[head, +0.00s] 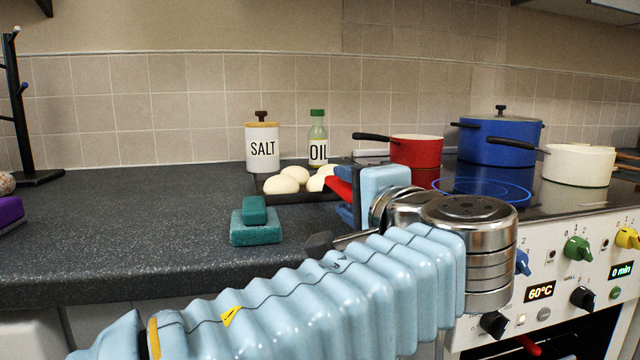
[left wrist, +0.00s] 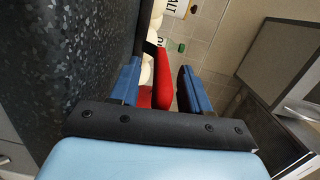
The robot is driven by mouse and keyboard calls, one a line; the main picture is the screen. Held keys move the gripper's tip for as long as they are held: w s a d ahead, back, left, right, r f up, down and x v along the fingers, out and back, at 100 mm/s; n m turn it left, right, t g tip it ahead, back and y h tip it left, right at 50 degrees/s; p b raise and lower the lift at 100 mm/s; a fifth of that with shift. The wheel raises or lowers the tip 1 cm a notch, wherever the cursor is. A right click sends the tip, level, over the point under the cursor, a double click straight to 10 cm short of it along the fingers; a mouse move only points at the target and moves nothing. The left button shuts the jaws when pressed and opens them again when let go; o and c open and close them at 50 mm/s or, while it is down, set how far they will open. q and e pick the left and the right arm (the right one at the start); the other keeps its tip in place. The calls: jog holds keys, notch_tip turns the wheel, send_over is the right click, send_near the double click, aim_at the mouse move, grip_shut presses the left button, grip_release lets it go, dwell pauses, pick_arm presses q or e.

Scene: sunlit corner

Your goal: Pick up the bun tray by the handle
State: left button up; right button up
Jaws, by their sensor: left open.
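The bun tray (head: 298,197) is a dark, flat tray on the counter, in the middle of the head view. Several pale buns (head: 282,185) lie on it. Its red handle (head: 337,189) sticks out on the right side, partly hidden by my left gripper (head: 346,196). In the left wrist view the red handle (left wrist: 162,85) lies between the two blue fingers of that gripper (left wrist: 158,68), with a gap visible on the right. The left gripper is open; whether a finger touches the handle I cannot tell. My right gripper is out of view.
A salt jar (head: 262,148) and an oil bottle (head: 318,140) stand behind the tray. A green sponge stack (head: 256,228) lies in front, to the left. A red saucepan (head: 416,151), blue pot (head: 500,141) and white pan (head: 580,165) stand on the stove. The left counter is mostly clear.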

pick_arm(q)
jog(key=shift+w+a, duration=0.3)
jog(key=shift+w, duration=0.25)
grip_shut()
jog(key=shift+r, duration=0.2)
